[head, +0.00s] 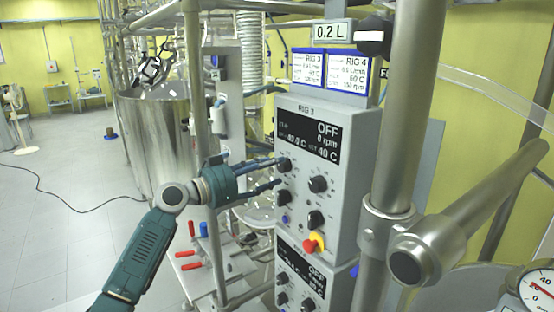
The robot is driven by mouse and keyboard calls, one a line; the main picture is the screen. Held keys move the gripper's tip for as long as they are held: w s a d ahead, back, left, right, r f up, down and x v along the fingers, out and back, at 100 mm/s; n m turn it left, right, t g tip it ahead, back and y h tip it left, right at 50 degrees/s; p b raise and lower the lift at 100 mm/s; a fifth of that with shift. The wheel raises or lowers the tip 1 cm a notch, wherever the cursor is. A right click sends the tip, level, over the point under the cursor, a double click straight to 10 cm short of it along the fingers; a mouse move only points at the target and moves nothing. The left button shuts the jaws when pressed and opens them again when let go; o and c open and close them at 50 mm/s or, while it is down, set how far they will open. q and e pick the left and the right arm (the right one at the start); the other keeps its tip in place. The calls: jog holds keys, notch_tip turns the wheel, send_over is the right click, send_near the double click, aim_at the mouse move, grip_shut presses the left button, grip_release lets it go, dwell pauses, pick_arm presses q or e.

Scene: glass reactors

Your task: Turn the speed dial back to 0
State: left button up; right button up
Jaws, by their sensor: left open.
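The RIG 3 control box (345,170) is grey. Its display (311,137) reads OFF, 0 rpm and temperatures including 40 C. Several black dials sit below the display: an upper left dial (285,165), an upper right dial (318,184), a lower left dial (283,197) and a lower right dial (315,219). Their labels are too small to read, so I cannot tell which is the speed dial. My left gripper (277,172) is open, its fingers pointing at the left dials. The upper fingertip is close to the upper left dial; contact is unclear. My right gripper is out of view.
A red-and-yellow stop button (314,243) is low on the box. A second control box (305,277) is below. A thick metal post (407,120) with a clamp stands right of it. A steel vessel (157,135) stands left. Grey floor (60,220) is open at far left.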

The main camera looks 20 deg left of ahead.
aim_at(284, 165)
pick_arm(q)
jog(key=shift+p+x, duration=0.35)
jog(key=shift+x, duration=0.8)
jog(key=shift+w+d, duration=0.1)
jog(key=shift+w, duration=0.15)
jog(key=c, duration=1.1)
jog(key=shift+c, duration=0.3)
